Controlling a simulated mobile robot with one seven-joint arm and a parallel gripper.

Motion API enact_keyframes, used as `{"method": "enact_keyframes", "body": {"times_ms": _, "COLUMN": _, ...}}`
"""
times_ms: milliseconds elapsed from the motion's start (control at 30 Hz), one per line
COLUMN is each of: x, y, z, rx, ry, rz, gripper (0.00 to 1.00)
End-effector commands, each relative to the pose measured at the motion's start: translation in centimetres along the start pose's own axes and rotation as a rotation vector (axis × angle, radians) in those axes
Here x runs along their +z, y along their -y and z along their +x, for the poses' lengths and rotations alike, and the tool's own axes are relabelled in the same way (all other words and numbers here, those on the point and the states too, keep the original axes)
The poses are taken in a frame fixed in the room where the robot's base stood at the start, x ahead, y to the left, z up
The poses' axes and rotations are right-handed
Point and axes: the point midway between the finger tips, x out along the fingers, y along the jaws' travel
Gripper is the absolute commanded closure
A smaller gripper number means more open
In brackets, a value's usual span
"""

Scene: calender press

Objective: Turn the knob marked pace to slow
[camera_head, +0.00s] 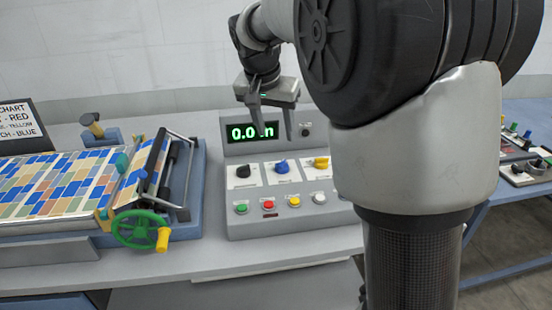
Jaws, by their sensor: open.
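The grey control panel (232,226) stands on the bench, with a row of three knobs: a black knob (243,171), a blue knob (282,167) and a yellow knob (320,163). Their markings are too small to read, so I cannot tell which is marked pace. My gripper (272,122) is open and empty, fingers pointing down. It hangs in front of the panel's green-digit display (240,132), above the knobs and apart from them, and covers part of the digits. My arm hides the panel's right side.
Green, red, yellow and white buttons (319,197) sit below the knobs. At left is a press with a green handwheel (140,229) and coloured tiles. A partly cut-off chart (18,126) lists red, yellow and blue. Another control box (528,172) stands at right.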

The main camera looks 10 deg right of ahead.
Motion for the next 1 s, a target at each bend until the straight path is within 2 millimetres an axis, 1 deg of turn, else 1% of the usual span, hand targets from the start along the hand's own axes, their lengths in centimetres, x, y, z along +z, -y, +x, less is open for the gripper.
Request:
{"method": "enact_keyframes", "body": {"times_ms": 33, "x": 0.1, "y": -0.1, "z": 1.5, "rx": 0.004, "ry": 0.003, "rz": 0.000, "gripper": 0.51}}
{"method": "enact_keyframes", "body": {"times_ms": 100, "x": 0.1, "y": -0.1, "z": 3.1, "rx": 0.004, "ry": 0.004, "rz": 0.000, "gripper": 0.51}}
{"method": "enact_keyframes", "body": {"times_ms": 300, "x": 0.1, "y": -0.1, "z": 7.5, "rx": 0.002, "ry": 0.003, "rz": 0.000, "gripper": 0.51}}
{"method": "enact_keyframes", "body": {"times_ms": 500, "x": 0.1, "y": -0.1, "z": 11.1, "rx": 0.001, "ry": 0.002, "rz": 0.000, "gripper": 0.51}}
{"method": "enact_keyframes", "body": {"times_ms": 600, "x": 0.1, "y": 0.0, "z": 12.3, "rx": 0.000, "ry": 0.002, "rz": -0.001, "gripper": 0.51}}
{"method": "enact_keyframes", "body": {"times_ms": 700, "x": 0.1, "y": 0.0, "z": 12.9, "rx": -0.001, "ry": 0.002, "rz": 0.000, "gripper": 0.51}}
{"method": "enact_keyframes", "body": {"times_ms": 800, "x": 0.0, "y": 0.0, "z": 13.3, "rx": -0.001, "ry": 0.001, "rz": 0.000, "gripper": 0.51}}
{"method": "enact_keyframes", "body": {"times_ms": 1000, "x": 0.0, "y": 0.0, "z": 13.3, "rx": -0.002, "ry": 0.001, "rz": 0.000, "gripper": 0.51}}
